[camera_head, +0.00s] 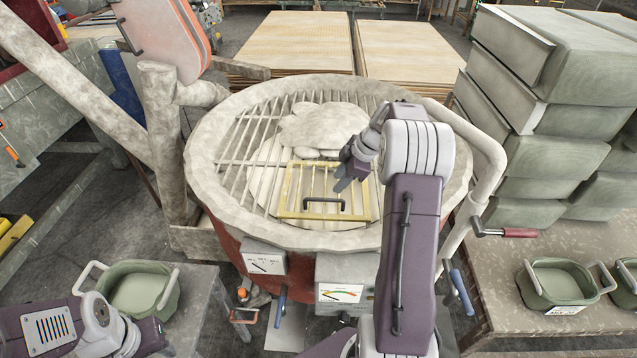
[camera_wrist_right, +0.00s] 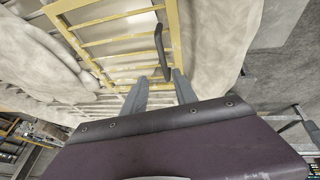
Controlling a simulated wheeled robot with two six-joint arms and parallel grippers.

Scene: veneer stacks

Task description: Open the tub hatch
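The tub (camera_head: 213,200) is a large round vessel with a thick pale rim and a red body, covered by a metal grate. The hatch (camera_head: 285,215) is a yellow barred frame set in the grate, lying flat and closed. Its dark handle (camera_head: 323,205) is on the near side. My right gripper (camera_head: 343,183) is above the hatch, just past the handle. In the right wrist view the right gripper (camera_wrist_right: 158,76) has its fingers apart and empty, with the handle (camera_wrist_right: 160,52) just beyond the fingertips. The left gripper is out of view; only my left arm shows.
A pale lumpy mass (camera_head: 322,127) lies on the grate behind the hatch. A gauge box (camera_head: 341,293) is on the tub's front. Green bins stand at left (camera_head: 135,290) and right (camera_head: 562,283). Grey stacked blocks (camera_head: 545,155) rise at the right. Veneer stacks (camera_head: 298,42) lie behind.

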